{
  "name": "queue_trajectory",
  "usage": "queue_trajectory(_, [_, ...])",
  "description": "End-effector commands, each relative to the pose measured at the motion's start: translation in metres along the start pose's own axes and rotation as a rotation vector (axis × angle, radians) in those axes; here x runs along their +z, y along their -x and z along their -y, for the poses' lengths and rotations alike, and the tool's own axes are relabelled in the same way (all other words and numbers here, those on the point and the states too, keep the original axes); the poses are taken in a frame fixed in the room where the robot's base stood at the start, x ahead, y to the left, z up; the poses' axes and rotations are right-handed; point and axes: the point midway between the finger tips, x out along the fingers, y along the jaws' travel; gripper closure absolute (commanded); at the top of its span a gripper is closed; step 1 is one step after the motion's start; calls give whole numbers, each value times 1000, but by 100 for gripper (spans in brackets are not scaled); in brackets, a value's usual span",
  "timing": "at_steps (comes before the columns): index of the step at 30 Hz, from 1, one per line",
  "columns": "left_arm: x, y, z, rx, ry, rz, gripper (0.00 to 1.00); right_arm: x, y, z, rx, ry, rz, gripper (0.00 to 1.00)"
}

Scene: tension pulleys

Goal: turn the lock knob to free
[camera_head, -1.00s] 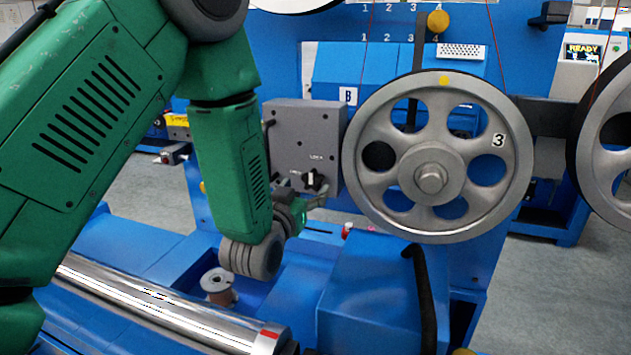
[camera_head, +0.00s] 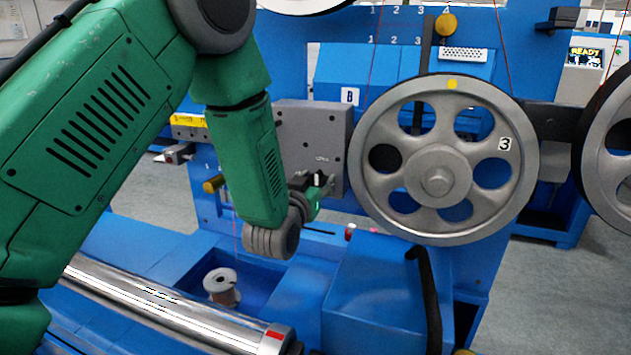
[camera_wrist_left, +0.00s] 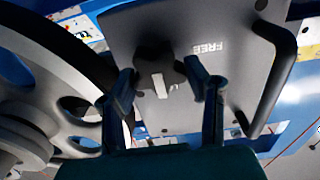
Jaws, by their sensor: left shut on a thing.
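The lock knob (camera_wrist_left: 174,68) is dark with several lobes and a pale pointer stripe, on the face of a grey box (camera_head: 310,125). In the wrist view it sits between the two fingers of my left gripper (camera_wrist_left: 160,80), which is shut on it. The word FREE (camera_wrist_left: 208,47) shows upside down beside the knob. In the head view my left gripper (camera_head: 317,186) is at the box's lower front and covers much of the knob. The LOCK label (camera_head: 322,159) shows above it; the FREE label is hidden there. My right gripper is not in view.
A large spoked pulley (camera_head: 437,215) marked 3 stands close to the right of the box. A dark bar handle (camera_wrist_left: 279,85) is on the box. A spool (camera_head: 221,284) and a shiny roller (camera_head: 170,305) are below my arm.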

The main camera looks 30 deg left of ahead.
Motion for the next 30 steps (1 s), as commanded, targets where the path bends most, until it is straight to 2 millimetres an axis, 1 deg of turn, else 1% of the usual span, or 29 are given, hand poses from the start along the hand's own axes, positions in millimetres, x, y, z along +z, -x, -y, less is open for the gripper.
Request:
queue_trajectory(1, [3,0,5,-13,-3,7,86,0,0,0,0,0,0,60])
queue_trajectory(8, [4,0,6,-16,25,9,86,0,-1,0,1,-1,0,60])
queue_trajectory(14, [5,0,5,-11,121,10,86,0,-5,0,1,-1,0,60])
queue_trajectory(20, [6,0,7,-14,282,10,86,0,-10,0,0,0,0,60])
queue_trajectory(30, [8,1,8,-14,606,10,86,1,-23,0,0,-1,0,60])
